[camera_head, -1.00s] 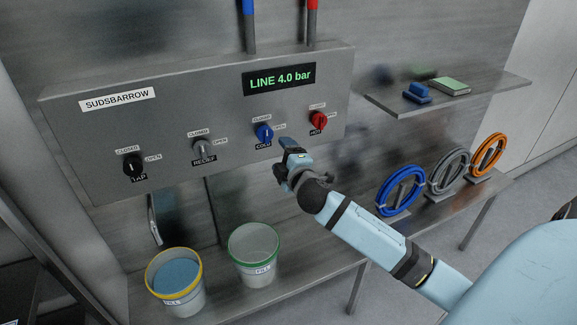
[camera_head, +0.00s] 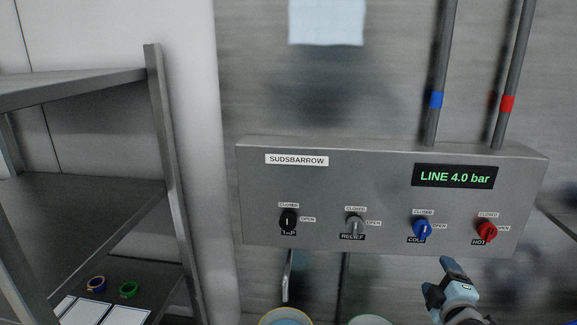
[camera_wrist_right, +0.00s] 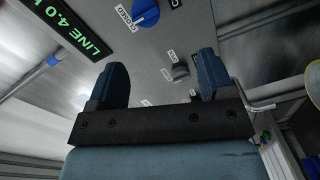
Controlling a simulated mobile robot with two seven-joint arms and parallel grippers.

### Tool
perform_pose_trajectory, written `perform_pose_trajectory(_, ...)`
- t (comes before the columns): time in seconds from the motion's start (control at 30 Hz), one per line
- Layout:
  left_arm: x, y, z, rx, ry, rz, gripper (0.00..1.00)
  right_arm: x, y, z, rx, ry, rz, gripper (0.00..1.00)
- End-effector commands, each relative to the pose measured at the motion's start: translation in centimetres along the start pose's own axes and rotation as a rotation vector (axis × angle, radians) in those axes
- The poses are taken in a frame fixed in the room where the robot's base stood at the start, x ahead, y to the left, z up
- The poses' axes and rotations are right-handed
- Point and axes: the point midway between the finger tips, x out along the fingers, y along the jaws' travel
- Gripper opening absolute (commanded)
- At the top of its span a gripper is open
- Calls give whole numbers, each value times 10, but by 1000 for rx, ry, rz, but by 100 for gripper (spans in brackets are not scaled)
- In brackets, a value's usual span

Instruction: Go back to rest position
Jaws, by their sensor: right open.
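My right gripper (camera_head: 449,283) is at the lower right of the head view, just below the grey panel and apart from its knobs. In the right wrist view its two blue fingers (camera_wrist_right: 160,90) stand wide apart with nothing between them. The panel (camera_head: 370,158) carries a black TAP knob (camera_head: 288,221), a grey RELIEF knob (camera_head: 354,225), a blue COLD knob (camera_head: 422,229) and a red HOT knob (camera_head: 487,231). Its display (camera_head: 455,177) reads LINE 4.0 bar. My left gripper is not in view.
A grey shelf unit (camera_head: 158,150) stands at the left, with blue and green rings (camera_head: 129,290) low on it. Below the panel are a spout (camera_head: 287,275) and the tops of a yellow-rimmed bucket (camera_head: 286,318) and a green-rimmed bucket (camera_head: 370,320).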

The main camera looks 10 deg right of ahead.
Motion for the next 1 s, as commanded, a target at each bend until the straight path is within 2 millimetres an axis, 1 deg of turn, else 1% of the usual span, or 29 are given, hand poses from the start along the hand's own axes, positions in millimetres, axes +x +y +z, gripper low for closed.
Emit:
perform_pose_trajectory(0.03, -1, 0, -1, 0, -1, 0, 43, -9, -22, -2, 43, 5, -49, 75)
perform_pose_trajectory(0.07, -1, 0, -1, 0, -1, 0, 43, -15, -36, -3, 75, 10, -82, 75)
perform_pose_trajectory(0.1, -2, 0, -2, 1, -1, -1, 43, -26, -58, -5, 129, 15, -133, 75)
perform_pose_trajectory(0.17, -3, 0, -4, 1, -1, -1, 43, -48, -95, -10, 229, 21, -222, 75)
perform_pose_trajectory(0.2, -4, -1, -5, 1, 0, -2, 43, -65, -121, -13, 302, 20, -285, 75)
perform_pose_trajectory(0.27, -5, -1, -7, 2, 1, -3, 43, -94, -157, -20, 421, 13, -375, 75)
perform_pose_trajectory(0.3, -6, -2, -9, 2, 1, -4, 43, -114, -180, -25, 502, 4, -432, 75)
perform_pose_trajectory(0.37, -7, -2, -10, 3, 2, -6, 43, -146, -210, -33, 623, -16, -512, 75)
perform_pose_trajectory(0.4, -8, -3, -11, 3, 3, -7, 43, -166, -227, -38, 702, -33, -559, 75)
perform_pose_trajectory(0.5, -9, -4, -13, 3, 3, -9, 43, -211, -259, -50, 874, -79, -649, 75)
perform_pose_trajectory(0.6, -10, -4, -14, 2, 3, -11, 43, -244, -278, -59, 999, -120, -705, 75)
perform_pose_trajectory(0.7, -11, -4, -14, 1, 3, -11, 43, -261, -287, -64, 1070, -148, -732, 75)
perform_pose_trajectory(0.77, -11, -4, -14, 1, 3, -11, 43, -265, -289, -65, 1087, -153, -738, 75)
perform_pose_trajectory(1.0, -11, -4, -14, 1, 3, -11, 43, -265, -289, -65, 1087, -153, -738, 75)
